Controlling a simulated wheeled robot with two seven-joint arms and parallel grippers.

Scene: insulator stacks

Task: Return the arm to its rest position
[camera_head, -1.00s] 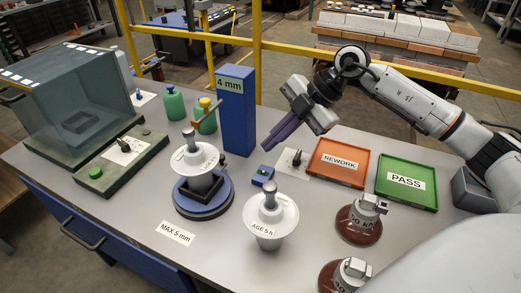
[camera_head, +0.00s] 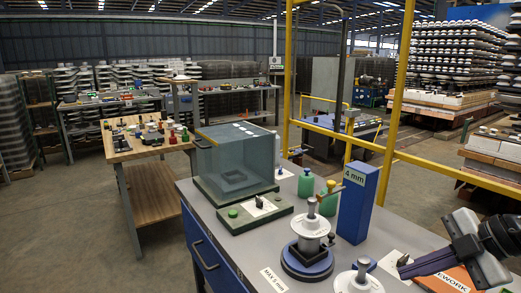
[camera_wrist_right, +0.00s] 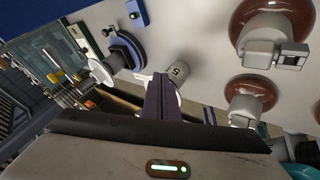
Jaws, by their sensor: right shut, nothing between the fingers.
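My right gripper (camera_head: 402,272) is at the lower right of the head view, with its dark purple fingers together and pointing left above the table. Nothing shows between them. In the right wrist view the shut fingers (camera_wrist_right: 160,100) stand in front of a white insulator (camera_wrist_right: 180,78), partly covering it. One white insulator (camera_head: 310,228) stands on a round blue base (camera_head: 308,262). Another white insulator (camera_head: 360,280) is cut off by the bottom edge. The orange REWORK tray (camera_head: 455,278) is partly behind my gripper. My left gripper is not in view.
A blue 4 mm block (camera_head: 356,205) stands upright left of my right gripper. Green bottles (camera_head: 305,183) and a clear box (camera_head: 235,160) stand farther left. A yellow rail (camera_head: 440,172) runs behind the table. Brown-based objects (camera_wrist_right: 275,30) show in the wrist view.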

